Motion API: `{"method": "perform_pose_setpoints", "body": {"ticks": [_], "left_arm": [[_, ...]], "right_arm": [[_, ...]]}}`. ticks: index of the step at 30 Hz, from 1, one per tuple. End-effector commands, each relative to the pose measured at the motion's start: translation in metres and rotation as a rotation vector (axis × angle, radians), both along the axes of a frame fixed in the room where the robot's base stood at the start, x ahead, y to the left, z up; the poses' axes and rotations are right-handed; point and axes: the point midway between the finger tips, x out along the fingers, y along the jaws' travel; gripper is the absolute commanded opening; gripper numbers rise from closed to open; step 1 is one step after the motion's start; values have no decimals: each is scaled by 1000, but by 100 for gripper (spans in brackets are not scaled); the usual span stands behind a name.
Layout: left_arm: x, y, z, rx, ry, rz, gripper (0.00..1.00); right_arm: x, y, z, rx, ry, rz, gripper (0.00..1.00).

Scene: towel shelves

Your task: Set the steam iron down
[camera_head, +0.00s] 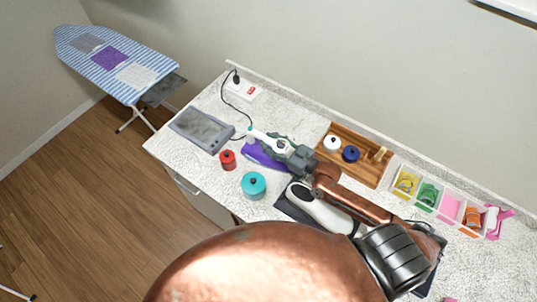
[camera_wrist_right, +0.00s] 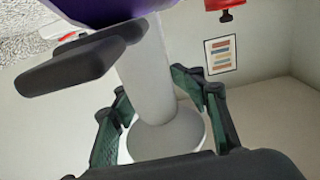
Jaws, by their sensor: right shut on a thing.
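The steam iron (camera_head: 262,155), purple and white, is at the middle of the counter in the head view, with a dark cord at its left end. My right gripper (camera_head: 281,147) is shut on its white handle. In the wrist view the pale handle (camera_wrist_right: 145,80) stands between the green and black fingers (camera_wrist_right: 155,105), with the iron's purple part (camera_wrist_right: 95,8) at the top edge. I cannot tell whether the iron touches the counter. A grey iron rest (camera_head: 203,129) lies flat and empty left of the iron. My left gripper is not in view.
A red canister (camera_head: 228,160) and a teal pot (camera_head: 254,185) stand near the front edge. A wooden tray (camera_head: 345,168) holds small jars behind my right arm. A divided bin (camera_head: 450,210) is at right. The cord runs to a white socket strip (camera_head: 243,89). An ironing board (camera_head: 110,60) stands left.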

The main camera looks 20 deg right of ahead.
Motion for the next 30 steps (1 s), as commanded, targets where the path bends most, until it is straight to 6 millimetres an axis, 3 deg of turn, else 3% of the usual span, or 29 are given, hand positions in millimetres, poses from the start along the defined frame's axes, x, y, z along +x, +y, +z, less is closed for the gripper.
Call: {"method": "perform_pose_setpoints", "body": {"ticks": [20,30], "left_arm": [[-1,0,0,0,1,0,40],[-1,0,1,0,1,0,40]], "right_arm": [[1,0,5,2,-9,0,0],[1,1,31,4,-10,0,0]]}}
